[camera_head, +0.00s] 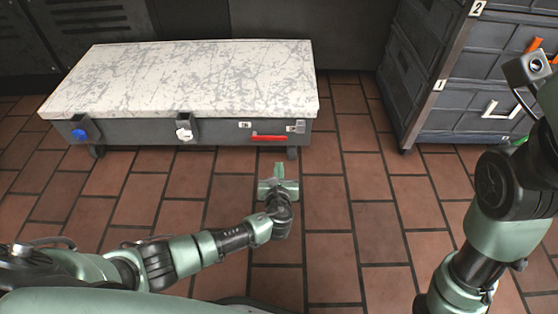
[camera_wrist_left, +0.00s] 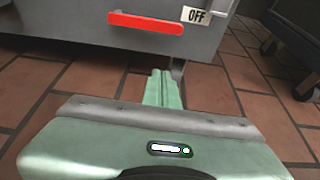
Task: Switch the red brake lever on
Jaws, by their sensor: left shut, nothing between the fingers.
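The red brake lever (camera_head: 269,138) lies level on the front face of the grey cart with a pale, scratched top (camera_head: 190,80). My left gripper (camera_head: 279,170) is shut and empty. It is in front of the cart, below the lever and apart from it. In the left wrist view its shut fingers (camera_wrist_left: 162,88) point toward the cart's lower edge. My right gripper is out of view; only part of my right arm shows.
A blue knob (camera_head: 80,134) and a white knob (camera_head: 184,134) sit on the cart's front. A dark drawer cabinet (camera_head: 460,90) stands at the right. The tiled floor in front of the cart is clear.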

